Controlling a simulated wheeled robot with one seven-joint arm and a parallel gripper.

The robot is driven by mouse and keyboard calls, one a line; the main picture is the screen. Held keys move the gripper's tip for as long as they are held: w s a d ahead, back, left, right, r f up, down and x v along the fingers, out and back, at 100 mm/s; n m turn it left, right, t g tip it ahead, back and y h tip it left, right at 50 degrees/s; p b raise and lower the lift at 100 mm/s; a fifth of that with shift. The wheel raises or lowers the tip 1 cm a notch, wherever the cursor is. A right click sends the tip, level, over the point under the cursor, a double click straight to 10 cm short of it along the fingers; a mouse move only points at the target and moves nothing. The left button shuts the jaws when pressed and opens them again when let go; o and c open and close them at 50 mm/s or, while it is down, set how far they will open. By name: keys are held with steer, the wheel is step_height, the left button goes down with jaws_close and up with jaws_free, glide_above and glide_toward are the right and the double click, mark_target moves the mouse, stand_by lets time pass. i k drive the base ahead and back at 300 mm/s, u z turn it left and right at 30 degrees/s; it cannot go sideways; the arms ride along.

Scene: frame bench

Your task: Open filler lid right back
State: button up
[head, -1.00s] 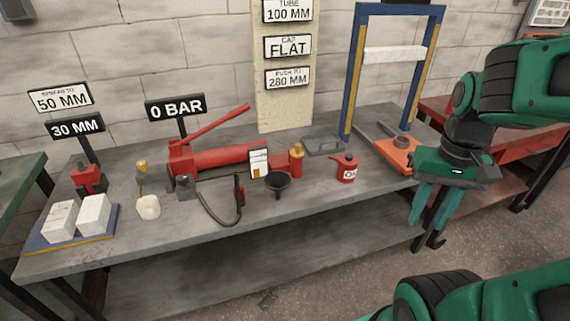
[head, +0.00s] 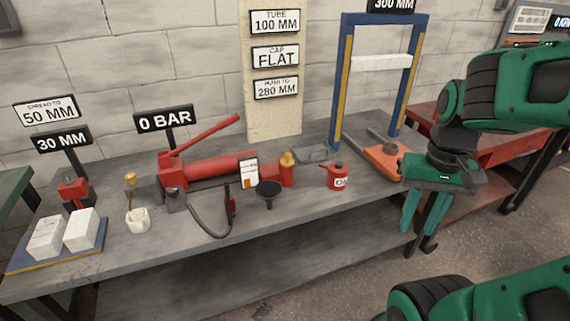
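A red hand pump (head: 215,170) with a raised red lever (head: 205,135) lies on the grey bench in the head view. At its right end stands a short yellow cap (head: 287,159) on a red fitting; it looks like the filler lid, and appears upright and closed, though it is too small to be sure. My gripper (head: 418,246) hangs at the bench's front right edge, fingers down, spread apart and empty. It is well to the right of the pump and touches nothing that I can see.
A black funnel (head: 268,193), a red oil can (head: 336,176) and a grey tray (head: 312,153) stand near the cap. A black hose (head: 205,226) curves in front of the pump.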

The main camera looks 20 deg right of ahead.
mark_target(287, 162)
steer(key=k, duration=0.55)
steer(key=z, duration=0.35)
steer(key=i, duration=1.4)
steer(key=u, duration=0.4)
